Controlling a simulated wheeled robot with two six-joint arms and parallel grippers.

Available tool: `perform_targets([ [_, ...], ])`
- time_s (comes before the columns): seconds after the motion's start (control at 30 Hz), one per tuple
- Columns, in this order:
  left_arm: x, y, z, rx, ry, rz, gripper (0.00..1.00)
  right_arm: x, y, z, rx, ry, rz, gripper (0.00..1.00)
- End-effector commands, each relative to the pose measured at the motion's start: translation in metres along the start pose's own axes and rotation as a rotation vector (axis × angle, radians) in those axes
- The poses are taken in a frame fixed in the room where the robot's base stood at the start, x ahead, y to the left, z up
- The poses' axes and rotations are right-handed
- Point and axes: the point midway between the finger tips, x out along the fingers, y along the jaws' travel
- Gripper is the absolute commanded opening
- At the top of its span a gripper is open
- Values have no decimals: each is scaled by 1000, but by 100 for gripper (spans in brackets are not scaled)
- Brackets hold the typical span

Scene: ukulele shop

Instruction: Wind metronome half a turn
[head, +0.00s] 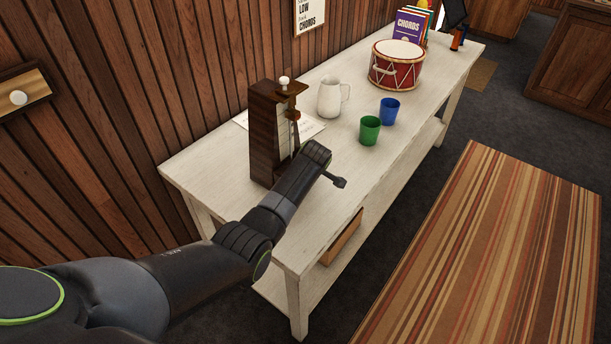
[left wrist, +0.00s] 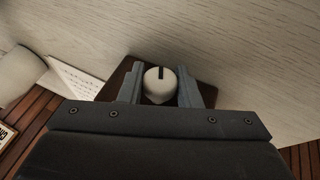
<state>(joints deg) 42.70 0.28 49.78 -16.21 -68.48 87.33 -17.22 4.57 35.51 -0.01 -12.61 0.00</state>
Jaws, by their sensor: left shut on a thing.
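The metronome (head: 262,135) is a tall dark-wood case standing upright on the white table near the wall. A pale ball-like knob (head: 284,80) sits at its top. My left arm reaches in front of its lower part in the head view, and the fingertips are hidden there. In the left wrist view, my left gripper (left wrist: 160,88) has its two fingers on either side of a round white knob (left wrist: 160,86) with a dark slot, in front of dark wood. It is shut on this knob. My right gripper is not in view.
A white pitcher (head: 329,98), a green cup (head: 370,131), a blue cup (head: 390,111) and a red drum (head: 396,67) stand further along the table (head: 345,185). Paper (head: 310,126) lies behind the metronome. The wood wall (head: 130,80) is close on the left. The table's near end is clear.

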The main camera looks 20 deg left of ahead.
Motion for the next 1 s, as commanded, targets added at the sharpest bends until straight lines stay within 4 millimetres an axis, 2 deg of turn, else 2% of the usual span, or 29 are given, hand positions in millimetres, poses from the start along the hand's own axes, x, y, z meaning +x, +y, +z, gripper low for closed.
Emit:
perform_targets([
  [0.2, 4, 0, 2, 65, 0, -156, 8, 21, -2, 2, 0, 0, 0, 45],
  [0.5, 3, -1, 2, 114, -1, -276, 8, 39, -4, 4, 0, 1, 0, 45],
  [1.0, 2, -2, 1, 136, -2, -329, 8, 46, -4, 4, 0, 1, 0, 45],
])
